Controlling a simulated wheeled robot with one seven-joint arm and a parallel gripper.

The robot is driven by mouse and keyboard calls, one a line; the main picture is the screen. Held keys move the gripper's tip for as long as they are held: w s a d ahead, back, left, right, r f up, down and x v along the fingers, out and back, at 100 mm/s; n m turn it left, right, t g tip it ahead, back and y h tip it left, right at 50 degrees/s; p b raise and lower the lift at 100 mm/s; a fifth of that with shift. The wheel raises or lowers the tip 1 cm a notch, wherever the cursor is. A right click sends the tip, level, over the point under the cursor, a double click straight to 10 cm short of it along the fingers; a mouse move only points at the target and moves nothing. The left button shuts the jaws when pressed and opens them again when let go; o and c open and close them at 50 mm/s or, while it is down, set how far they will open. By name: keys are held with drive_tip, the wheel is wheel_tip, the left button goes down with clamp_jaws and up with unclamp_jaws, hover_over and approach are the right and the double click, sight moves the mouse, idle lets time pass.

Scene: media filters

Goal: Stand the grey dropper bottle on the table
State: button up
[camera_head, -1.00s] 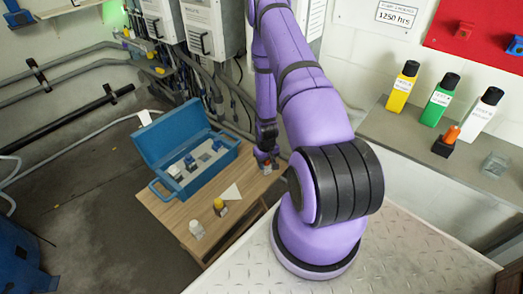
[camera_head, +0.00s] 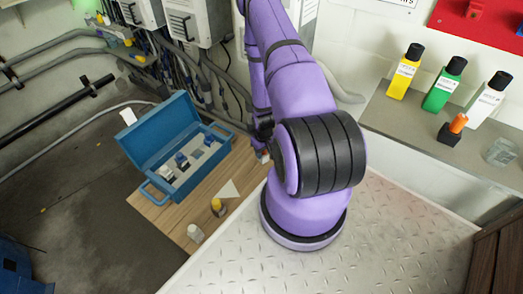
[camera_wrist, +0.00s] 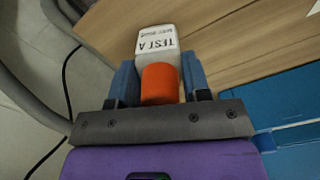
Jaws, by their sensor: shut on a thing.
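A small light-grey bottle (camera_wrist: 158,42) with an orange cap (camera_wrist: 160,84) and a "TEST A" label shows in the wrist view. I take it as the grey dropper bottle. My gripper (camera_wrist: 160,88) is shut on it, with a blue finger on each side of the cap. The wooden table (camera_wrist: 215,40) lies behind the bottle; I cannot tell if its base touches the wood. In the head view my gripper (camera_head: 263,150) is at the table's (camera_head: 160,213) far right part, beside the blue box, and my arm partly hides it.
An open blue box (camera_head: 165,150) with small items inside stands on the table. A whitish triangle (camera_head: 229,190), a yellow-capped bottle (camera_head: 217,207) and a pale bottle (camera_head: 195,233) are nearer. Yellow (camera_head: 404,75), green (camera_head: 444,88) and white (camera_head: 486,98) bottles stand on the right shelf.

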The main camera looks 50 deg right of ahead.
drive_tip(key=shift+f, duration=0.1)
drive_tip(key=o, duration=0.9)
